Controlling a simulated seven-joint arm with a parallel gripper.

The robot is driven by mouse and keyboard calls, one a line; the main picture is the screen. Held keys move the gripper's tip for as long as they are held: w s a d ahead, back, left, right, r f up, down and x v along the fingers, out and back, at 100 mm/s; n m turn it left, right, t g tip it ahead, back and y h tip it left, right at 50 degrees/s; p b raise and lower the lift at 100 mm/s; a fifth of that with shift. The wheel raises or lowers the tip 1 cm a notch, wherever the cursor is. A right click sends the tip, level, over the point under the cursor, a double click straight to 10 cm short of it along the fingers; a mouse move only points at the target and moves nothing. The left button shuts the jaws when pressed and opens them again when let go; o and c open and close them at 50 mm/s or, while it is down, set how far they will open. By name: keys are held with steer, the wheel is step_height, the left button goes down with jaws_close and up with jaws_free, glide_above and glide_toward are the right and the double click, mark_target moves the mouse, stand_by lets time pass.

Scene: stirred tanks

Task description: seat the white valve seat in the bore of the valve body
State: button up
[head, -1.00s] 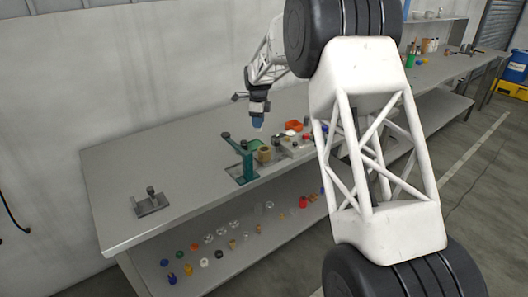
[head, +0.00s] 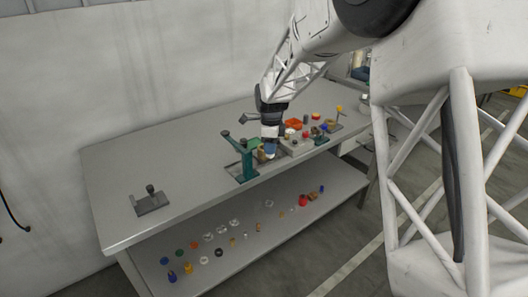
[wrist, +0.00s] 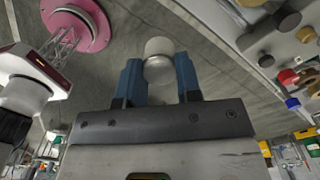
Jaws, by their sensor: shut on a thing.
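My gripper (wrist: 160,80) has blue fingers and is shut on the white valve seat (wrist: 158,62), a small pale cylinder whose rounded end shows between the fingertips in the wrist view. In the head view my gripper (head: 270,150) hangs low over the bench, just right of the green stand. A small tan block (head: 261,156), which looks like the valve body, stands beside the green stand, partly hidden behind my gripper. Its bore does not show. I cannot tell whether the seat touches the block.
The green stand (head: 243,160) with its lever is close on the left. A grey clamp (head: 150,201) stands far left, with clear bench between. Several small parts lie on the lower shelf.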

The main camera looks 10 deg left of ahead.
steer(key=s, duration=0.1)
steer(key=s+d, duration=0.1)
steer(key=s, duration=0.2)
steer(key=shift+d+f, duration=0.25)
steer(key=shift+d, duration=0.05)
steer(key=shift+w+a+f, duration=0.25)
steer(key=shift+w+a, duration=0.65)
steer(key=shift+w, duration=1.6)
steer(key=shift+w+a+f, duration=0.25)
steer(key=shift+w+a, duration=0.65)
steer(key=shift+w, duration=1.65)
steer(key=shift+w+a+f, duration=0.25)
steer(key=shift+w+a, duration=0.65)
steer(key=shift+w, duration=1.6)
steer(key=shift+f, duration=0.1)
steer(key=shift+f, duration=1.65)
steer(key=shift+f, duration=0.15)
steer(key=o, duration=0.9)
